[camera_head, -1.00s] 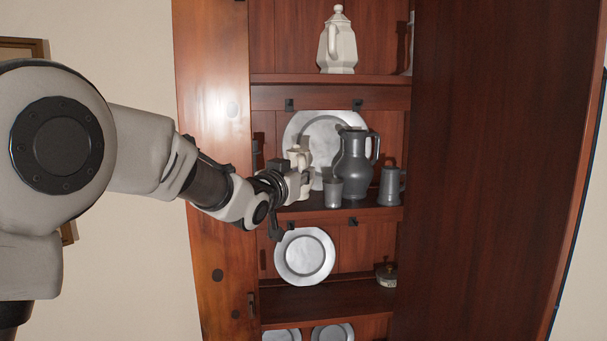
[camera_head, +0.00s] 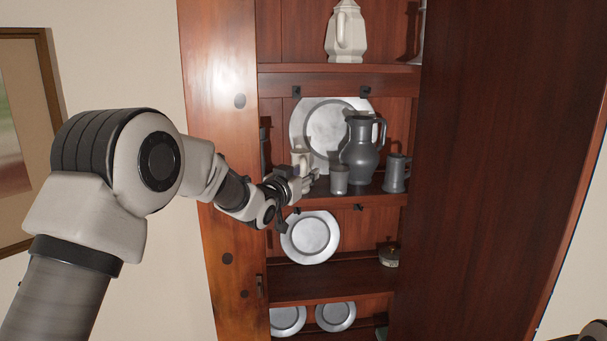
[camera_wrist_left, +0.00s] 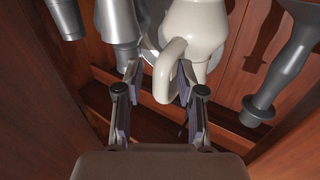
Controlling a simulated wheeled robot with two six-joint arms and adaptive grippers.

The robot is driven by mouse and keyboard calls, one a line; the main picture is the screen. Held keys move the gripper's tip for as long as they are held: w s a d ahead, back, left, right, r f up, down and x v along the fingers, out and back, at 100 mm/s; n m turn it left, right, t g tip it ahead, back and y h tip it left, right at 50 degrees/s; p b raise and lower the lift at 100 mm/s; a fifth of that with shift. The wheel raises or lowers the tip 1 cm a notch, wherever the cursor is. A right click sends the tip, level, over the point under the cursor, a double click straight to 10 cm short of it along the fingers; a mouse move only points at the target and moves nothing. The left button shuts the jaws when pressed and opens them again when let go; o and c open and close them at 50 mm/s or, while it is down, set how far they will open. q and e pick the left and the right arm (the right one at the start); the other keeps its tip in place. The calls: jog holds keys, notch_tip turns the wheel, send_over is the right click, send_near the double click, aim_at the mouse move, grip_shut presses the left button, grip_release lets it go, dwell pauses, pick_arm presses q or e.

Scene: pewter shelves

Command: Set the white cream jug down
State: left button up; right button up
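The white cream jug (camera_head: 301,159) is upright on the left of the middle shelf level, in front of a large plate. My left gripper (camera_head: 308,179) is in front of it and hides its lower part, so contact with the shelf cannot be seen. In the left wrist view the jug (camera_wrist_left: 204,28) appears inverted. Its handle loop lies between the fingers of my left gripper (camera_wrist_left: 158,82). The fingers are apart, with a gap on the left side of the handle; the right finger is close to it. My right gripper does not show clearly.
Right of the jug stand a small pewter cup (camera_head: 339,179), a tall pewter pitcher (camera_head: 361,150) and a tankard (camera_head: 396,173). The large plate (camera_head: 323,120) leans behind. A dark pewter piece (camera_wrist_left: 280,70) is close on the jug's other side. The cupboard's left side panel (camera_head: 222,150) is near my arm.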

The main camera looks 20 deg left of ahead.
pick_arm(q)
jog(key=shift+d, duration=0.1)
jog(key=shift+r, duration=0.25)
jog(key=s+a+b, duration=0.2)
jog(key=s+b, duration=0.5)
jog(key=s, duration=0.5)
notch_tip(320, 180, down, 19)
jog(key=s+d+g, duration=0.1)
jog(key=g, duration=0.3)
jog(key=s+f+n+g+y, duration=0.1)
jog(key=s+f+g, duration=0.1)
jog(key=s+f, duration=0.5)
jog(key=s+f+g, duration=0.2)
jog(key=f, duration=0.9)
jog(key=s+f+n+g+y, duration=0.1)
jog(key=s+f+g, duration=0.1)
jog(key=s+f, duration=0.5)
jog(key=s+f+g, duration=0.4)
jog(key=s+f, duration=0.3)
jog(key=s, duration=0.5)
jog(key=s+f+g, duration=0.3)
jog(key=s+f, duration=0.5)
jog(key=s, duration=0.5)
jog(key=shift+d+f+n+g+y, duration=0.2)
jog(key=shift+f+n+g+y, duration=0.1)
jog(key=shift+g+y, duration=0.1)
